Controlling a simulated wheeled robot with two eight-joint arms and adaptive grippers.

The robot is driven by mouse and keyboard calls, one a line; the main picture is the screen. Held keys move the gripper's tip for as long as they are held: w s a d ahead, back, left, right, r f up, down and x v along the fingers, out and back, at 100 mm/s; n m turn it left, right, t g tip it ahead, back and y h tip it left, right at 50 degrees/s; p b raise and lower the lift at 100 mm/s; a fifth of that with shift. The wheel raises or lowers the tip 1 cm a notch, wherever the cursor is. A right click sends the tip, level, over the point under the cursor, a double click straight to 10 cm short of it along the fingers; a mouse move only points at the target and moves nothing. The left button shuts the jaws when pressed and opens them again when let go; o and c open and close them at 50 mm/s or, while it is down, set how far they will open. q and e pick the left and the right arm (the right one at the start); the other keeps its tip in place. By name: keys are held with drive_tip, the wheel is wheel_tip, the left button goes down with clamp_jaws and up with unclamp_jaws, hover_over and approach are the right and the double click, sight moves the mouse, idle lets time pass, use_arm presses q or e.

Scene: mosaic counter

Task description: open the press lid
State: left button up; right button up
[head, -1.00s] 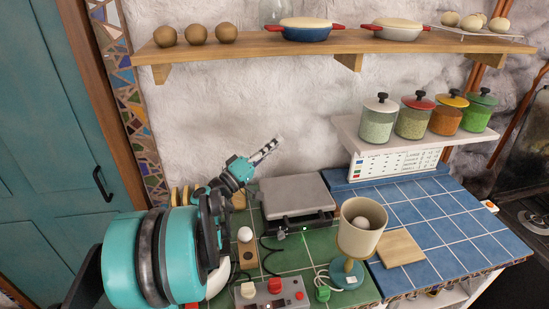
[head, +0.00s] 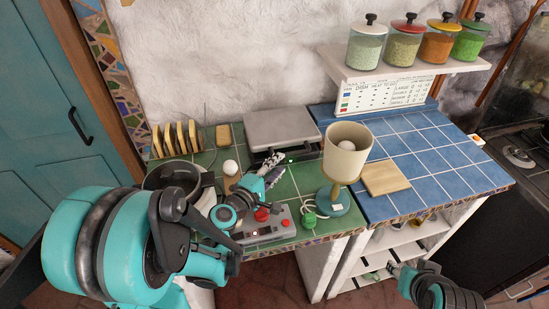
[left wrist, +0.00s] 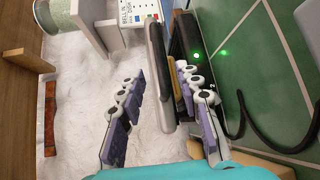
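The press (head: 283,127) is a flat grey appliance at the back of the green tiled counter. Its lid lies flat, looking shut. My left gripper (head: 272,169) is low over the green tiles, just in front of the press's front edge. In the left wrist view the gripper (left wrist: 160,72) is open, with its fingers apart. The pale lid (left wrist: 160,80) and dark base of the press (left wrist: 186,45) show ahead; I cannot tell whether a finger touches them.
A toast rack (head: 175,138), a dark pot (head: 172,178) and an egg (head: 229,167) are left. Blue tiles (head: 420,150) are mostly clear.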

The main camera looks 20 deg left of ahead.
sight(289, 154)
use_arm(q)
drive_tip(key=b+x, duration=0.1)
drive_tip(key=x, duration=0.6)
drive_tip(key=shift+w+f+b, duration=0.1)
drive_tip(key=shift+w+b, duration=0.15)
drive_tip(key=shift+b, duration=0.1)
clamp_jaws()
